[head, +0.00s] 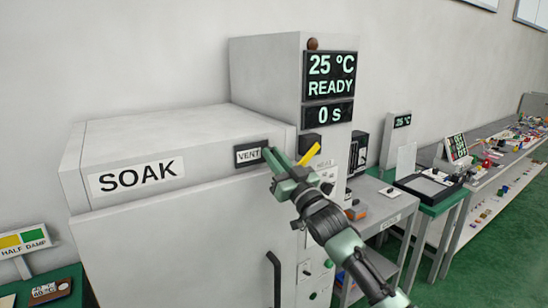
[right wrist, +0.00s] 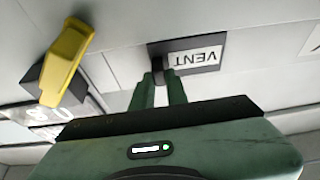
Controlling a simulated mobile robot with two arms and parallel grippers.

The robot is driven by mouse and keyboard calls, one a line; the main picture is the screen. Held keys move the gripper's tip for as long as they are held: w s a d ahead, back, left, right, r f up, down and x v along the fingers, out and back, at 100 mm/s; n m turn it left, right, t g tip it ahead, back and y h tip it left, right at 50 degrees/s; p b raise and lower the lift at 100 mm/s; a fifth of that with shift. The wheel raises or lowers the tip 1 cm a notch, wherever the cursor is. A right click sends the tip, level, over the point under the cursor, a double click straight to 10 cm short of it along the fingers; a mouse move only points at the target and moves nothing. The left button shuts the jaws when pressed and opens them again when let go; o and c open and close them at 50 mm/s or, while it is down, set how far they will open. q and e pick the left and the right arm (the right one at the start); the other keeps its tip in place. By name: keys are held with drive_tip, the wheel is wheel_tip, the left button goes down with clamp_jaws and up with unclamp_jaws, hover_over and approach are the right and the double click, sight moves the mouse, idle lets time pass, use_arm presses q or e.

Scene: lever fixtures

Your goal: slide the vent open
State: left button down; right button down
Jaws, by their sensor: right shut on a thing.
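The vent (head: 250,155) is a dark slide plate with a white VENT label, set high on the front of the white SOAK oven (head: 150,150). In the right wrist view the vent (right wrist: 197,56) appears upside down. My right gripper (head: 272,158) reaches the right end of the vent plate. In the right wrist view my right gripper (right wrist: 158,80) is shut on a small dark knob (right wrist: 159,68) at the plate's end. The fingers hide part of the knob, and what lies behind the plate is hidden. My left gripper is not in view.
A yellow lever (head: 309,155) on a dark block sticks out just right of my right gripper; this lever (right wrist: 66,62) is also close in the right wrist view. The oven's door handle (head: 274,278) is below. A bench (head: 440,200) with devices stands at the right.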

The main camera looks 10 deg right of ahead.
drive_tip(key=s+a, duration=0.1)
drive_tip(key=a, duration=0.2)
drive_tip(key=s+a, duration=0.1)
drive_tip(key=a, duration=0.2)
drive_tip(key=s+a, duration=0.1)
drive_tip(key=a, duration=0.2)
drive_tip(key=shift+s, duration=0.15)
drive_tip(key=shift+d, duration=0.15)
drive_tip(key=shift+f, duration=0.1)
drive_tip(key=c, duration=1.5)
unclamp_jaws()
drive_tip(key=shift+o, duration=0.5)
drive_tip(key=shift+a, duration=0.2)
